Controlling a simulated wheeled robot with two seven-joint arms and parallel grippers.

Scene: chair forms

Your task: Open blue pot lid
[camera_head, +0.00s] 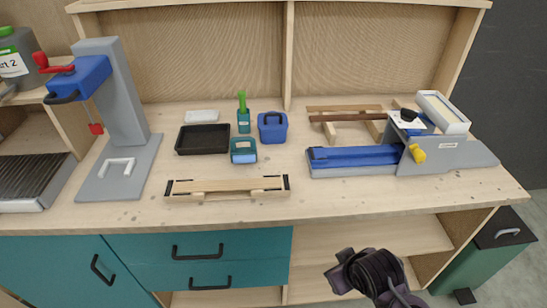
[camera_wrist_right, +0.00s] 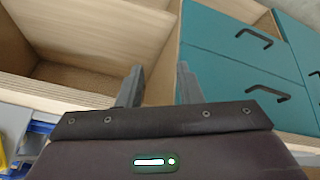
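The blue pot (camera_head: 272,130) stands upright near the middle of the workbench, toward the back. Its lid (camera_head: 271,118) has a dark handle and appears to be on. My right gripper (camera_head: 338,272) is in front of the bench, below the tabletop level in the head view, well apart from the pot. In the right wrist view my right gripper (camera_wrist_right: 160,84) has its two fingers apart with nothing between them. The pot is not visible in that view. My left gripper is not in view.
A teal container (camera_head: 243,151) and a green-handled brush (camera_head: 243,115) stand just left of the pot. A black tray (camera_head: 203,140) lies farther left. A wooden piece (camera_head: 228,186) lies in front. A blue-and-grey fixture (camera_head: 355,158) stands right. Teal drawers (camera_head: 198,255) are below.

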